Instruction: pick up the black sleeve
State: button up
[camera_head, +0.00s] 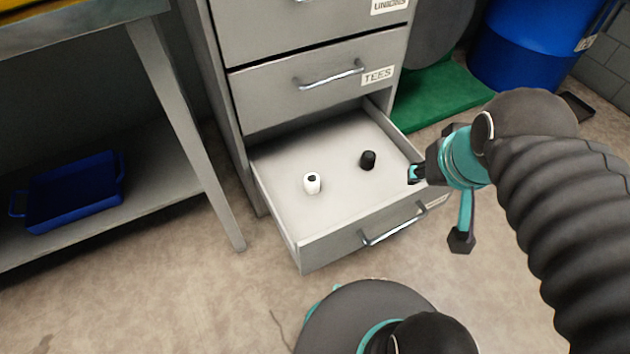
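The black sleeve (368,160) is a small dark cylinder inside the open bottom drawer (345,206), towards its right side. A white sleeve-like piece (312,183) with a dark opening on top is in the same drawer, to the left and nearer the front. My gripper (414,174) is at the drawer's right wall, to the right of the black sleeve and apart from it.
The closed drawer labelled TEES (310,82) is above the open one. A table leg (185,130) and a shelf with a blue tray (75,192) stand left. A blue barrel (530,45) and green mat (440,92) are behind right. Floor in front of the drawer is partly clear.

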aim_at(368, 158)
jog(key=z, duration=0.1)
jog(key=k, duration=0.45)
jog(key=u, duration=0.9)
jog(key=i, duration=0.65)
jog(key=u, duration=0.05)
